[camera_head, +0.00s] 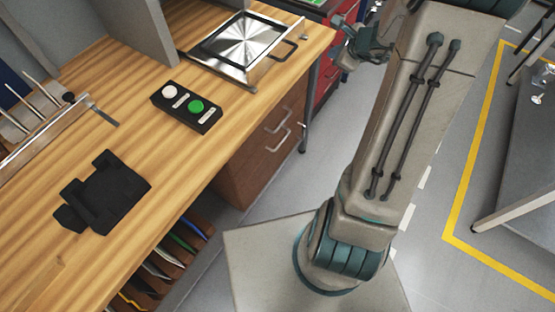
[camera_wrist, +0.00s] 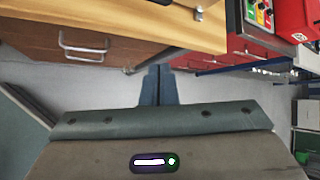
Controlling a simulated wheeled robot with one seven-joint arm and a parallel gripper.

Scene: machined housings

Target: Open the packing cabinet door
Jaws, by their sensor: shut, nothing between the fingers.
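Under the wooden bench is a brown cabinet (camera_head: 250,150) with two metal bar handles (camera_head: 279,120). Its brown front (camera_wrist: 35,38) and one bar handle (camera_wrist: 84,47) also show at the upper left of the wrist view. A red cabinet (camera_head: 326,78) stands beyond it; its red front (camera_wrist: 245,62) is right of my fingers in the wrist view. No label shows which one is the packing cabinet. The fronts I see look closed. My gripper (camera_wrist: 157,72) is shut and empty, with its fingers together, apart from the brown handle.
The wooden bench (camera_head: 130,140) holds a button box (camera_head: 187,106), a black fixture (camera_head: 103,190) and a framed metal plate with a handle (camera_head: 237,45). A grey table (camera_head: 520,170) stands at the right. Grey floor (camera_head: 425,110) lies between bench and table.

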